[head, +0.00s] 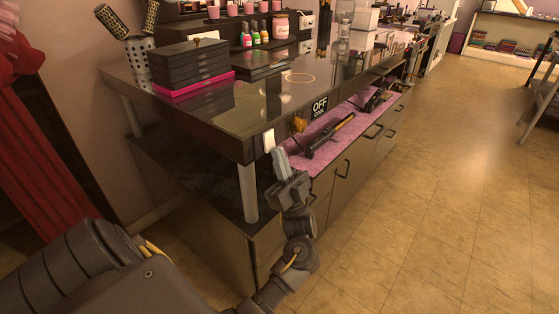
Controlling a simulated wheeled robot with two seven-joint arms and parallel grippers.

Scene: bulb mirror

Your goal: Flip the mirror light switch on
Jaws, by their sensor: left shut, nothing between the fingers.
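A small white switch (268,140) sits on the front edge of the dark counter (205,120), near its left front corner. No mirror can be made out clearly. My right gripper is not in view.
A black drawer box (190,64) and several bottles stand on the counter. A pink-lined shelf (350,122) below holds dark tools. A metal leg (248,190) stands left of my gripper. Open tiled floor (450,200) lies to the right.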

